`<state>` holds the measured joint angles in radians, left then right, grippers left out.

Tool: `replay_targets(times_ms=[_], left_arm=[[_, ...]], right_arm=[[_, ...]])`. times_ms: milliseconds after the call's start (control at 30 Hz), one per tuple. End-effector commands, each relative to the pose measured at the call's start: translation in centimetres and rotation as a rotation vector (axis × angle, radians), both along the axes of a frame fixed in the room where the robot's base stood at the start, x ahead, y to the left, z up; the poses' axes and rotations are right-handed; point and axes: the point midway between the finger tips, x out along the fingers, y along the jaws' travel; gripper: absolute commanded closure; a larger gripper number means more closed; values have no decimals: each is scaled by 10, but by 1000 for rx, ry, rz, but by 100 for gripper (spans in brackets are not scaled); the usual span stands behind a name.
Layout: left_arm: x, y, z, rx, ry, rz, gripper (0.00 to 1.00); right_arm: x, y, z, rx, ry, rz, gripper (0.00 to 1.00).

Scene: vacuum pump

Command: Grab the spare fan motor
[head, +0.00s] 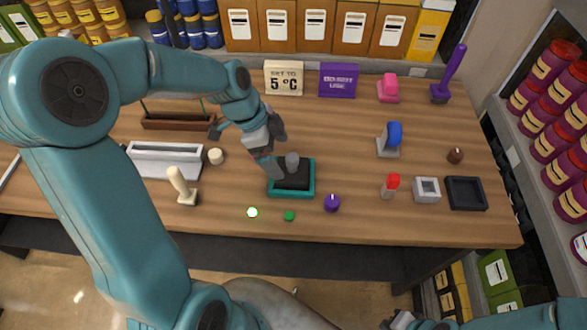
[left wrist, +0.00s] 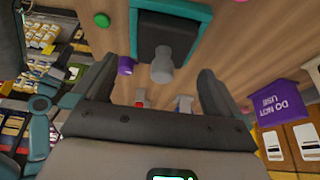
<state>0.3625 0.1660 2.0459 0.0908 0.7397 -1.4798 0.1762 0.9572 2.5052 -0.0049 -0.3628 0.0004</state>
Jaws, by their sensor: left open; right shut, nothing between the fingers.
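A small grey cylinder with a narrower end, which looks like the spare fan motor (head: 292,160), stands on a black pad in a teal-rimmed tray (head: 292,192). My left gripper (head: 277,152) is open and close beside it, tilted down over the tray's back left side. In the left wrist view the grey motor (left wrist: 162,68) shows ahead of the open fingers (left wrist: 158,92), roughly midway between them, with nothing held. Whether a finger touches it I cannot tell. My right gripper (head: 408,320) is shut and empty at the bottom edge of the head view, partly cut off.
Purple (head: 332,203) and green (head: 289,216) knobs lie before the tray. A cream lever (head: 181,187) stands left. A red-topped piece (head: 391,186), grey block (head: 427,190) and black tray (head: 467,207) stand right. Signs (head: 283,78) stand behind.

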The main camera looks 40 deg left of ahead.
Motion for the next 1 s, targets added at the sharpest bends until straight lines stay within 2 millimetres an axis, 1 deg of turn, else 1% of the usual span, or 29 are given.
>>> replay_targets(times_ms=[33, 100, 267, 400, 533, 633, 800, 833, 867, 900, 967, 1000], left_arm=[[2, -3, -7, -1, 2, -2, 0], [4, -6, -14, -1, 1, -2, 0], [9, -11, -23, -1, 3, -2, 0], [17, -22, -40, -2, 5, -2, 0], [22, -27, -59, -2, 3, -2, 0], [24, -28, -64, 0, 0, -1, 0], [24, -28, -65, 0, -2, -1, 0], [24, -28, -64, 0, -2, -1, 3], [24, -28, -64, 0, -2, -1, 13], [24, -28, -64, 0, -2, -1, 26], [24, -28, -64, 0, -2, -1, 46], [24, -28, -64, 0, -2, -1, 59]], right_arm=[[0, 0, 2, 0, 0, 0, 100], [0, 0, 2, 0, 0, 0, 100], [0, 0, 7, 0, 0, 0, 100], [0, 0, 20, 0, 0, 0, 100], [0, 0, 21, 0, 0, 0, 100], [0, 0, 22, 0, 0, 0, 100], [0, 0, 21, 0, 0, 0, 100], [0, 0, 21, 0, 0, 0, 100], [0, 0, 21, 0, 0, 0, 100], [0, 0, 21, 0, 0, 0, 100], [0, 0, 21, 0, 0, 0, 100], [0, 0, 21, 0, 0, 0, 100]])
